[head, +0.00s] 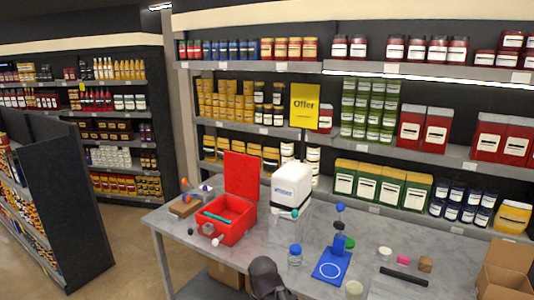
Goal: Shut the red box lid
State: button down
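The red box (231,236) stands on the grey table, left of its middle. Its red lid (241,175) stands open and nearly upright at the back of the box. A teal stick-like item (216,217) lies in or across the open box. A dark rounded part, apparently of my arm, shows at the bottom edge, in front of and below the box. My gripper's fingers are not visible.
A wooden block with small knobs (185,206) is left of the box. A lidded jar (295,256), a blue stand (332,266) and a cardboard box (505,272) are further right. Shelves stand behind.

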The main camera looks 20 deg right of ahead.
aim_at(241, 172)
jog(key=u, duration=0.1)
jog(key=i, duration=1.15)
jog(key=u, duration=0.55)
